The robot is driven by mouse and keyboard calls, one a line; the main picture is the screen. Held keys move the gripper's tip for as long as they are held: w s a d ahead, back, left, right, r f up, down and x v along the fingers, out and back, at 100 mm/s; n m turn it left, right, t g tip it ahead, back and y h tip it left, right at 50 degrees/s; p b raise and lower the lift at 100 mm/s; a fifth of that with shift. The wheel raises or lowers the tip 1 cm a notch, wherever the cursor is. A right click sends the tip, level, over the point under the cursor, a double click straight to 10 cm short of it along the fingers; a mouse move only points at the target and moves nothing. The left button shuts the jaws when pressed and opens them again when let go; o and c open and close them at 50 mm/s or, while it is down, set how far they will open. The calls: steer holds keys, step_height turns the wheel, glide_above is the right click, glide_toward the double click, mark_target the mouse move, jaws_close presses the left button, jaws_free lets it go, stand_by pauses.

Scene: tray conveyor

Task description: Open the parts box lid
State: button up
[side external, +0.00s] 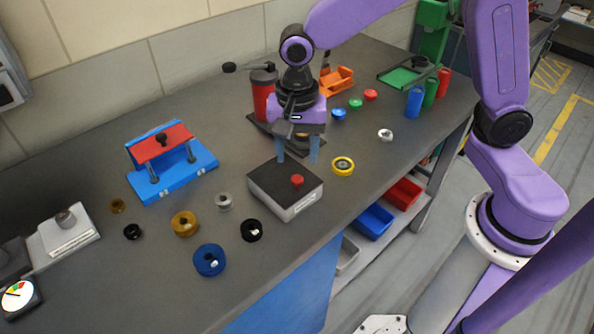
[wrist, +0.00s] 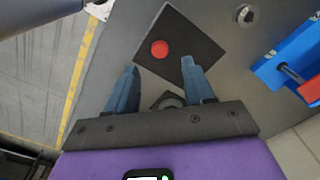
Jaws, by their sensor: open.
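The parts box (side external: 297,208) is a light grey box with a flat dark lid (side external: 270,183), standing near the front edge of the bench. The lid lies flat on the box and looks closed. A red knob (side external: 297,181) sits on the lid. In the wrist view the lid (wrist: 183,35) is a dark square, with the red knob (wrist: 159,49) ahead of and between my fingertips. My gripper (side external: 297,160) points down over the far side of the box, open and empty, its fingers (wrist: 160,66) apart. I cannot tell whether the fingertips touch the lid.
A yellow ring (side external: 343,166) lies right of the box. A blue fixture with a red top (side external: 165,160) stands at left. A red cylinder (side external: 262,97) stands behind my gripper.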

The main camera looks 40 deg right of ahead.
mark_target(296, 178)
steer(key=shift+f, duration=3.2)
jaws_close()
steer(key=shift+w, duration=0.1)
